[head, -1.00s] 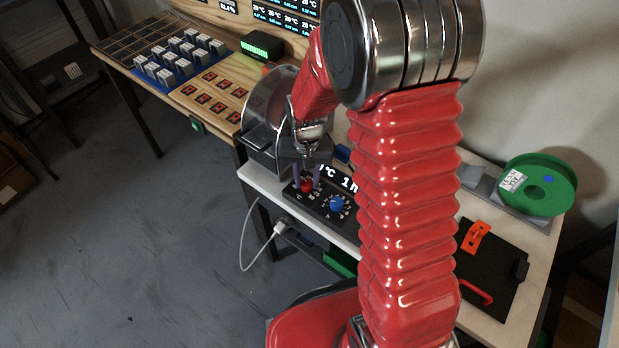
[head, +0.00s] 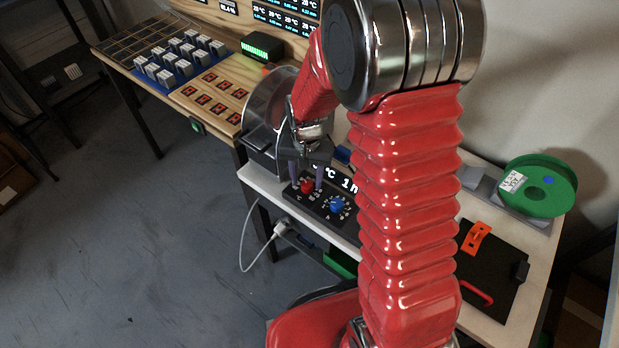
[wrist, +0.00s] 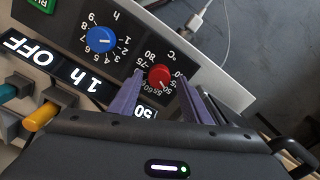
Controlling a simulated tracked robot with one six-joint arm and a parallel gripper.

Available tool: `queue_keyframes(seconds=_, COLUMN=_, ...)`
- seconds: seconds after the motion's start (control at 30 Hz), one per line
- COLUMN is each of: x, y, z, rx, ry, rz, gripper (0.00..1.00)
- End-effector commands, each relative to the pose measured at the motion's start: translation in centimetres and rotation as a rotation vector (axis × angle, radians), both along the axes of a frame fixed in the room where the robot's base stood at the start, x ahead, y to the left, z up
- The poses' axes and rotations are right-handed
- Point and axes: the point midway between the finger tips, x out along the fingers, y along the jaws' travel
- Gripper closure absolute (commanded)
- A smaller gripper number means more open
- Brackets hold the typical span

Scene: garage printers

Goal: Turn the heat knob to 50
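The red heat knob (head: 307,187) sits on the black control panel (head: 322,208) of the dryer. It also shows in the wrist view (wrist: 159,76), ringed by a °C scale with marks such as 75 and 80; I cannot tell its pointer mark exactly. My gripper (head: 307,181) is over the panel, its two purple fingers on either side of the knob. In the wrist view, gaps show between the fingers and the knob. The lit display (wrist: 35,72) reads 1h OFF; its temperature digits look like 50, partly hidden by my gripper.
A blue knob (head: 337,204) with an hour scale is beside the red one. A clear round spool cover (head: 268,105) stands behind. A green spool (head: 539,184) and a black plate (head: 490,268) are on the right of the white table. A white cable (head: 247,240) hangs at the front.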

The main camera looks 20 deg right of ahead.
Motion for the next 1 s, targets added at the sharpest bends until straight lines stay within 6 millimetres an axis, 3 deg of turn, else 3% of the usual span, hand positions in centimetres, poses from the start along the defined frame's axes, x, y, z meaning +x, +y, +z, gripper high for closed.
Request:
queue_keyframes(seconds=0.47, x=-0.2, y=0.0, z=0.8, rx=0.001, ry=0.005, rz=0.0, gripper=0.54)
queue_keyframes(seconds=0.67, x=-0.1, y=0.0, z=3.4, rx=0.0, ry=0.002, rz=0.0, gripper=0.54)
queue_keyframes(seconds=1.0, x=0.0, y=0.0, z=9.2, rx=0.0, ry=0.001, rz=0.0, gripper=0.54)
